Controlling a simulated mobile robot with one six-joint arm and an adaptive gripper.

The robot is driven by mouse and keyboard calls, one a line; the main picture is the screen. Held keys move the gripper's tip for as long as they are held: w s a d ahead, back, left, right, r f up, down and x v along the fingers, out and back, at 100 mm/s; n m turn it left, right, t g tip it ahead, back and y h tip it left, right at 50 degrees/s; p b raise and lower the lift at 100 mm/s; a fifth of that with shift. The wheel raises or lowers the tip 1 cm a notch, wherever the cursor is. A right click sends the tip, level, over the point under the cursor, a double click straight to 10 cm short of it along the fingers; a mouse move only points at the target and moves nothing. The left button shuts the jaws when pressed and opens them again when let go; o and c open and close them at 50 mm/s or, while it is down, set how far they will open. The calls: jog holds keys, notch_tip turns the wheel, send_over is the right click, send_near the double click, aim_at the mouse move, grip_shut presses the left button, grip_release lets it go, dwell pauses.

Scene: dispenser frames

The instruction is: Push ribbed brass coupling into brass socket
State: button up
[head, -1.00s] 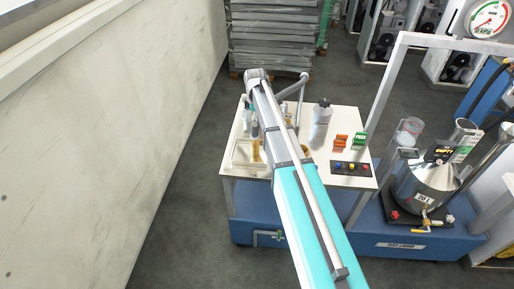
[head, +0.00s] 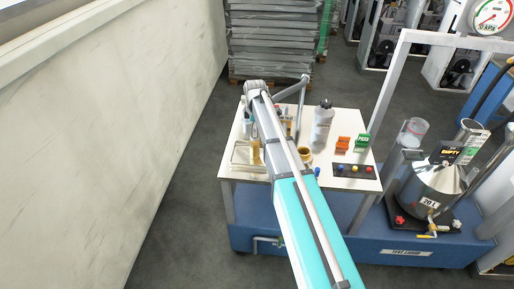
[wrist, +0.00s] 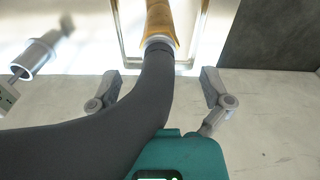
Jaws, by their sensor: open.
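In the wrist view the two fingers of my gripper (wrist: 160,92) are spread wide, with no object clasped between the tips. A brass-coloured piece (wrist: 161,22), which looks like the coupling, is at the top middle, beyond the fingertips. A pale ring and a thick dark hose-like length (wrist: 152,85) run from it down between the fingers. In the head view a brass piece (head: 256,153) stands at the shallow tray (head: 236,164). A round brass ring, probably the socket (head: 304,154), sits on the white table just right of my arm. My fingers are not clear there.
The white table (head: 345,210) also holds a grey bottle (head: 322,122), orange and green blocks (head: 343,142), and a dark button panel (head: 354,170). A metal frame (head: 388,85) and a steel vessel (head: 432,190) stand at right. A pale wall (head: 100,130) is at left.

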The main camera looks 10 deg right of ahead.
jog(key=shift+f, duration=0.15)
jog(key=shift+a+f+b, duration=0.1)
jog(key=shift+f+b, duration=2.35)
jog(key=shift+b, duration=0.2)
grip_shut()
jog(key=shift+r, duration=0.15)
notch_tip(320, 180, up, 3)
jog(key=p, duration=0.3)
jog(key=shift+f, duration=0.2)
jog(key=s+r+p, duration=1)
jog(key=s, duration=0.4)
jog(key=shift+a, duration=0.3)
